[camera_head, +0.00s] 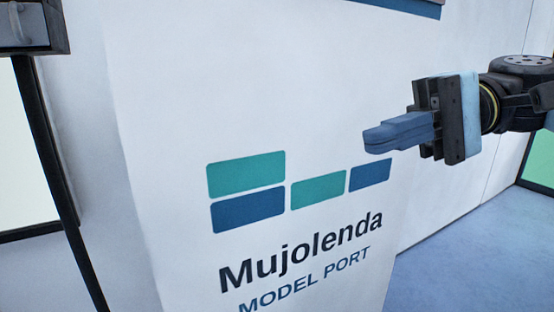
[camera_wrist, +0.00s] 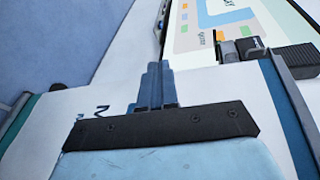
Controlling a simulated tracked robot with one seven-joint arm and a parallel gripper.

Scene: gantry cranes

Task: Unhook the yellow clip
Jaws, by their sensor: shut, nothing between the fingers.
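My gripper (camera_head: 372,140) has blue fingers pressed together, with nothing between them. In the head view it points left, in front of the white panel and above its printed lettering. In the wrist view the closed fingers (camera_wrist: 155,72) point up the picture, past a dark crossbar. I cannot make out the yellow clip for sure in either view. A small orange patch (camera_wrist: 220,36) shows in the wrist view beside a dark part, but it is too small to identify.
A white panel (camera_head: 180,110) printed "Mujolenda MODEL PORT" fills the middle of the head view. A dark post (camera_head: 55,175) stands at left. Blue floor (camera_head: 450,255) is clear at lower right. The wrist view shows a coloured board (camera_wrist: 215,18) and a dark ribbed block (camera_wrist: 296,58).

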